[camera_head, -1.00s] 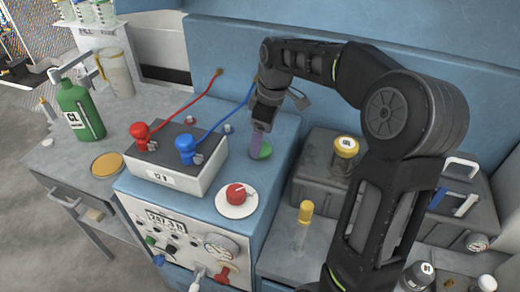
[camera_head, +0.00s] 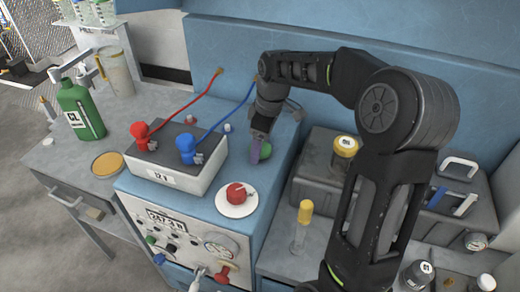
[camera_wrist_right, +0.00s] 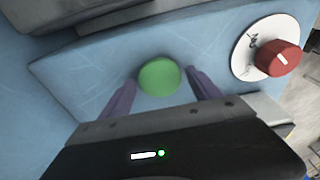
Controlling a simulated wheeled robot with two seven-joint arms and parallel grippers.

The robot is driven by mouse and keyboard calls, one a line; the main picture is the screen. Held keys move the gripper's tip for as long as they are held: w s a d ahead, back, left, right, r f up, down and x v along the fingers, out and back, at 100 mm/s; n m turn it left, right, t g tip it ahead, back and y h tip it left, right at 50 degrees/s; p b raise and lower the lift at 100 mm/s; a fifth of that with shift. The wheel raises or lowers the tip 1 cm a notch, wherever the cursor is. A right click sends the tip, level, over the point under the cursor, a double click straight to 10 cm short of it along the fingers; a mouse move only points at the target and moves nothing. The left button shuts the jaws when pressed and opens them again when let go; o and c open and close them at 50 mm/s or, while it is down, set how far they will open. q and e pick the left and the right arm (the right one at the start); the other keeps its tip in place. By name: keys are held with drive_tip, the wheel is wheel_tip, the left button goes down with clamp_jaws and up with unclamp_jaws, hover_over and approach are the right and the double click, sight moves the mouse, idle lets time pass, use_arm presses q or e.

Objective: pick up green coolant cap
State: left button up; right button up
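The green coolant cap (camera_head: 265,151) sits on the blue top of the machine, to the right of the battery box. It is a round green disc in the right wrist view (camera_wrist_right: 159,77). My right gripper (camera_head: 257,155) points down at it, with purple fingers. In the right wrist view the gripper (camera_wrist_right: 163,88) is open, one finger on each side of the cap, with a visible gap to each finger. In the head view a finger partly covers the cap. My left gripper does not show.
The battery box (camera_head: 178,165) with red and blue clamps stands left of the cap. A red knob on a white dial (camera_head: 236,197) is in front. The blue back wall (camera_head: 330,75) rises behind. A dark engine block (camera_head: 320,160) lies to the right.

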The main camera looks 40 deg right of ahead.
drive_tip(key=c, duration=1.4)
wheel_tip(320, 180, up, 10)
idle(0.6)
